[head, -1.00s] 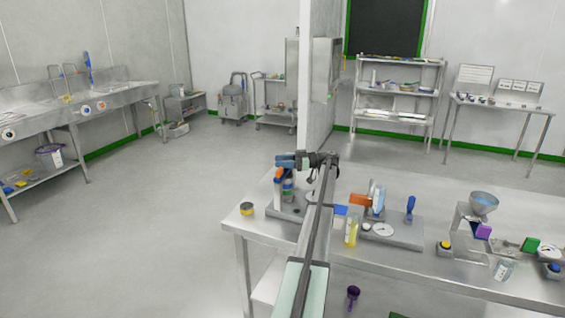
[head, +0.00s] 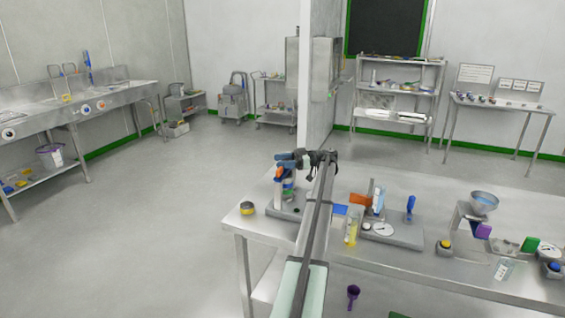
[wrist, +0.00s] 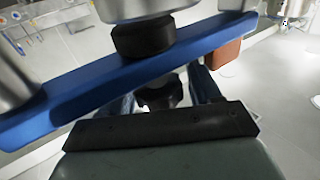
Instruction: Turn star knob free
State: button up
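A dark lobed knob (wrist: 165,93), apparently the star knob, shows in the wrist view below a blue bar (wrist: 80,92). The bar crosses the view at a slant. A black collar (wrist: 143,41) sits on the bar under a metal cylinder (wrist: 140,7). My gripper (wrist: 163,98) reaches under the bar, with fingers on both sides of the knob. Whether they touch it is unclear. In the head view my gripper (head: 313,166) is at the right end of the blue arm (head: 287,157) of a small stand. The knob cannot be made out there.
The steel table (head: 400,270) carries a yellow-capped jar (head: 247,208) at left, a yellow-liquid cylinder (head: 351,232), a grey balance-like base (head: 405,236) and a funnel device (head: 484,203) at right. The open floor (head: 140,230) is clear at left.

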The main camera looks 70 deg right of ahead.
jog(key=shift+o, duration=0.3)
jog(key=shift+r, duration=0.1)
notch_tip(320, 180, up, 10)
jog(key=shift+f, duration=0.1)
dwell(0.4)
